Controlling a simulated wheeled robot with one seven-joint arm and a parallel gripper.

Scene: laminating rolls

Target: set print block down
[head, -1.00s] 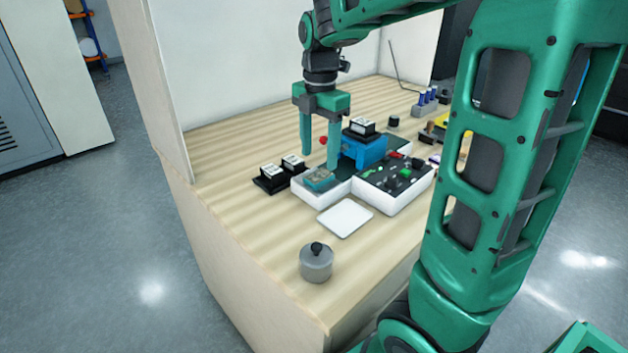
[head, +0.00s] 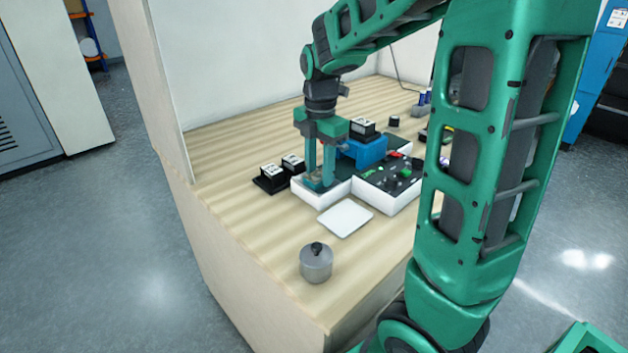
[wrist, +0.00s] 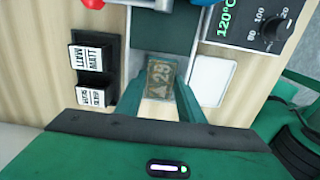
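The print block (wrist: 160,78) has a brown marked face and lies between my fingertips in the wrist view.
Two black-and-white labelled blocks (head: 281,172) stand left of the base. A blue press (head: 364,152) stands behind, a dark control panel (head: 390,182) to the right. A white pad (head: 345,218) lies in front; a grey knobbed weight (head: 316,263) stands nearer. Bare wood lies around them.

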